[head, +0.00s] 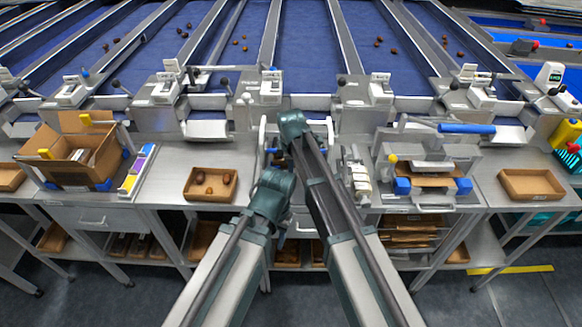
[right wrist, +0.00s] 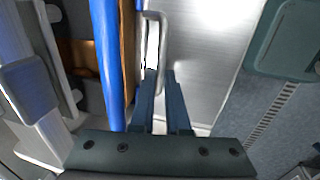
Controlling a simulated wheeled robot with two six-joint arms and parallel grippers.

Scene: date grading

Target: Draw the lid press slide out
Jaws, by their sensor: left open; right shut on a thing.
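My right gripper (right wrist: 163,82) is shut on a pale upright loop handle (right wrist: 154,42) in the right wrist view. A thick blue bar (right wrist: 107,50) runs close beside that handle, with a bright steel plate (right wrist: 205,65) on its other side. In the head view a steel press frame (head: 330,128) stands behind my arms, mostly hidden. The head view does not show the held handle, so I cannot tell how far the slide is out. My left gripper (head: 270,165) is open, low in the middle of the bench, below my right arm.
A device with a blue-gripped bar (head: 466,128) stands to the right. An open cardboard box (head: 75,150) is at the left. A shallow tray with dates (head: 198,197) and an empty tray (head: 515,192) lie on the bench. A label roll (head: 360,180) is close beside my right arm.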

